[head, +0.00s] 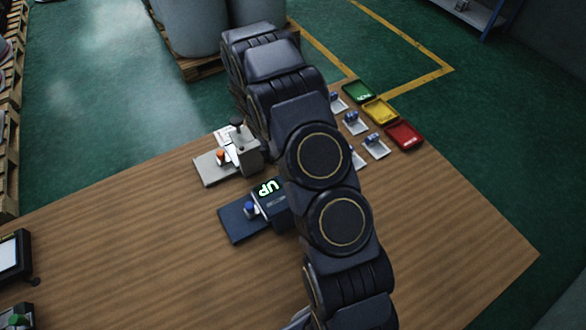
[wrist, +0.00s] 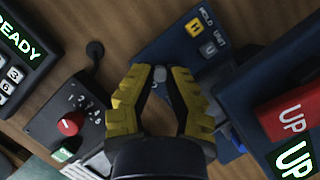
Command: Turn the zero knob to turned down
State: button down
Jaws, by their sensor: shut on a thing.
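My gripper (wrist: 157,82) shows in the wrist view with yellow padded fingers. Its fingertips are shut on a small grey knob (wrist: 160,75), which appears to be the zero knob. The knob sits at the lower left part of a dark blue panel (wrist: 172,48) with buttons marked HOLD and UNIT. The fingers hide most of the knob, and no mark of its turn can be read. In the head view my arm covers the middle of the table, and the gripper and knob cannot be made out.
In the wrist view a dark box with a red dial (wrist: 70,123) is at left, a READY screen (wrist: 18,35) at upper left, and a red UP block (wrist: 292,118) at right. In the head view a blue device (head: 238,222) and green, yellow and red trays (head: 404,147) stand on the table (head: 130,240).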

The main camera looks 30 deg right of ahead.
jog(key=c, duration=1)
grip_release()
jog(key=v, duration=1.2)
jog(key=shift+s+d+r, duration=0.1)
